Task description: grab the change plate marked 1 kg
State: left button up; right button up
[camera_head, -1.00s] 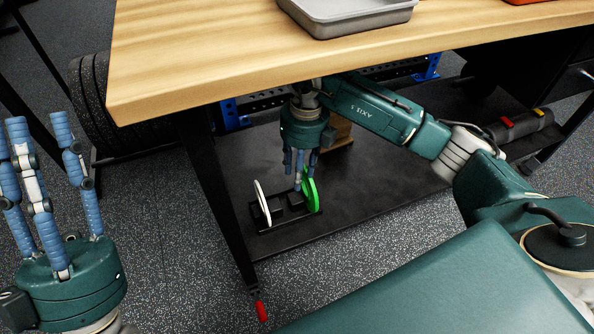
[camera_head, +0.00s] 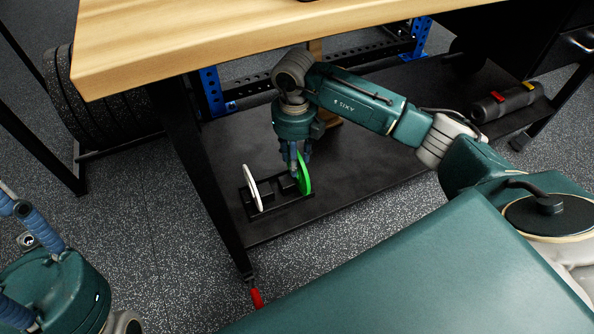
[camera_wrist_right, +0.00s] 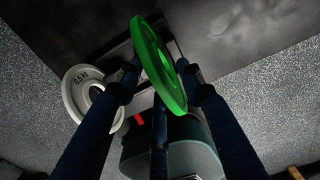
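A green plate (camera_head: 304,173) stands on edge at the right end of a small black rack (camera_head: 272,206) under the bench; I cannot read its marking. A white plate (camera_head: 252,187) stands at the rack's left end; the right wrist view shows "0.5 KG" on this white plate (camera_wrist_right: 76,88). My right gripper (camera_head: 298,172) points down over the green plate. In the right wrist view its fingers straddle the green plate (camera_wrist_right: 158,62), with small gaps showing, so it looks open. My left gripper (camera_head: 22,255) is partly cut off at lower left, its fingers spread apart.
The wooden bench top (camera_head: 230,35) hangs above the rack, and a black bench leg (camera_head: 205,170) stands left of it. Dark weight plates (camera_head: 95,115) stand at back left.

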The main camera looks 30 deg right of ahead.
notch_tip(320, 180, down, 4)
jog(key=shift+r+b, duration=0.1)
jog(key=shift+b, duration=0.55)
jog(key=shift+r, duration=0.1)
grip_shut()
jog(key=shift+r, duration=0.1)
